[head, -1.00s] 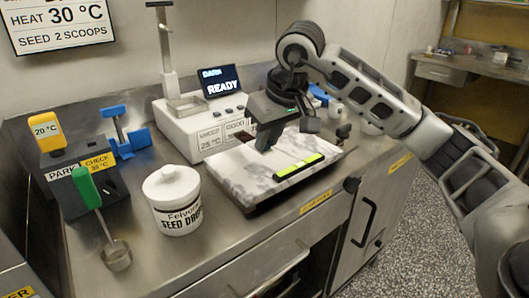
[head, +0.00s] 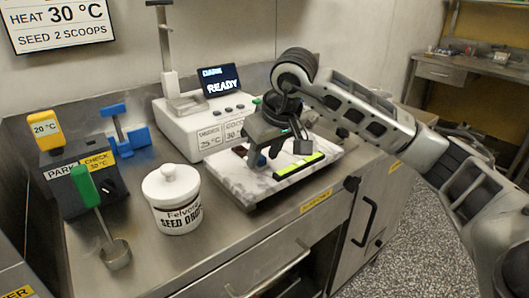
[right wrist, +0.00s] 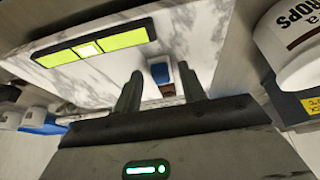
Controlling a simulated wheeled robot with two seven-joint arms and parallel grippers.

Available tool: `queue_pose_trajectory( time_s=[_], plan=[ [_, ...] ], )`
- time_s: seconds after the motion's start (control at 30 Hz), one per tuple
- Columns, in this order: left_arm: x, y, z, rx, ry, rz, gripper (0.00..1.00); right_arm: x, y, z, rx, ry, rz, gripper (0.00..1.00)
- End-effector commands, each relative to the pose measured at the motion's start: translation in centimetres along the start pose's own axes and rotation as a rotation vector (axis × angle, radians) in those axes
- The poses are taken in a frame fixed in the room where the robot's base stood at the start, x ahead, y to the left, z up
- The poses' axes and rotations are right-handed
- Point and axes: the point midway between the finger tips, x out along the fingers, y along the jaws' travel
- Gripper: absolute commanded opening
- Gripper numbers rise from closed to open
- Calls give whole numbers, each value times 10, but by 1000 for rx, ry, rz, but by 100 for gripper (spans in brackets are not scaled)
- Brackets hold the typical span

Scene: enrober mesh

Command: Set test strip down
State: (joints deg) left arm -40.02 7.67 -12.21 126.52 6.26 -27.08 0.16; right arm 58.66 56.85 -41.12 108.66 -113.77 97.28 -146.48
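The test strip (right wrist: 162,78), a small piece with a blue and white end and a brown end, shows between my right fingertips in the right wrist view. It appears to lie on the white marble slab (head: 232,190). In the head view my right gripper (head: 256,156) is low over the slab's back left part and partly hides the strip. In the right wrist view the gripper (right wrist: 160,92) has its fingers apart, with a gap on both sides of the strip. My left gripper is not in view.
A black bar with yellow-green panels (head: 300,166) lies on the slab beside the gripper. A white machine (head: 190,130) with a READY screen stands behind. A white seed-drops jar (head: 172,198), a parking block (head: 75,180) and a green-handled scoop (head: 115,252) stand left.

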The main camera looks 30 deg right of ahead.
Motion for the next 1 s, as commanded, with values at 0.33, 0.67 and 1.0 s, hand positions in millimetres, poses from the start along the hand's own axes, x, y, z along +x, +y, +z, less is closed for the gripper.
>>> queue_pose_trajectory(
  time_s=[0.33, 0.67, 1.0],
  plan=[
    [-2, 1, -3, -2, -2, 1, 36, -39, 0, -2, 1, 7, 1, 41],
    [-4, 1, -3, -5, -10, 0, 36, -105, 0, -2, 0, 4, 0, 41],
    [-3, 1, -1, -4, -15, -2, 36, -123, 0, -1, 0, 0, 0, 41]
  ],
)
